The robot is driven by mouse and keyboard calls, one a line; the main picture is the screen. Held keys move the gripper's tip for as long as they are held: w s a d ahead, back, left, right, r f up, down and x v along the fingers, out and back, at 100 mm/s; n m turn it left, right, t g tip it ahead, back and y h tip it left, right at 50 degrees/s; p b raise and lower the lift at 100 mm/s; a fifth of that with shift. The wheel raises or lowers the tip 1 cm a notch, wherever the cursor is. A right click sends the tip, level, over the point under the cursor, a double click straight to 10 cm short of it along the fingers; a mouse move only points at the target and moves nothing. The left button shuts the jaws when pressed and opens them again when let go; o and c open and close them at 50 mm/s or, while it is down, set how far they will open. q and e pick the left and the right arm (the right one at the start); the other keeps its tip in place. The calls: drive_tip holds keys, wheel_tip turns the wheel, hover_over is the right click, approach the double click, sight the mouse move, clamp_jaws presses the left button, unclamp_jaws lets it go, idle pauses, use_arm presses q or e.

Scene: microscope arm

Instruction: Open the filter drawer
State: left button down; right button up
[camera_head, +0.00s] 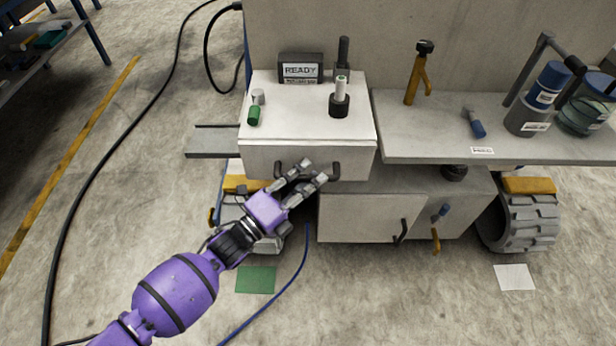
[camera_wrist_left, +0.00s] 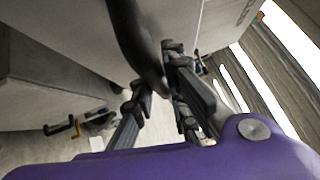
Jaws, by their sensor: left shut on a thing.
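The drawer front (camera_head: 259,160) is a pale panel beneath a white top, at the centre of the head view; no gap above it is visible. Its dark handle (camera_head: 335,169) shows on either side of my left gripper (camera_head: 312,173), whose fingers cover the middle. My left gripper is shut on this handle. In the left wrist view, the handle is a dark curved bar (camera_wrist_left: 135,40) running down to the fingers of my left gripper (camera_wrist_left: 165,98). Their exact contact is partly hidden. My right gripper is out of view.
A READY box (camera_head: 301,68), a white-and-black cylinder (camera_head: 340,95) and a green-capped vial (camera_head: 254,115) stand on the white top (camera_head: 290,115). A lower cabinet door (camera_head: 365,218) is below right. A grey shelf (camera_head: 420,140) extends right. Open floor lies in front.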

use_arm(q)
drive_tip(key=s+p, duration=0.4)
drive_tip(key=s, duration=2.1)
drive_tip(key=shift+s+d+p, duration=0.2)
drive_tip(key=shift+s+p, duration=0.1)
drive_tip(key=c, duration=1.7)
unclamp_jaws()
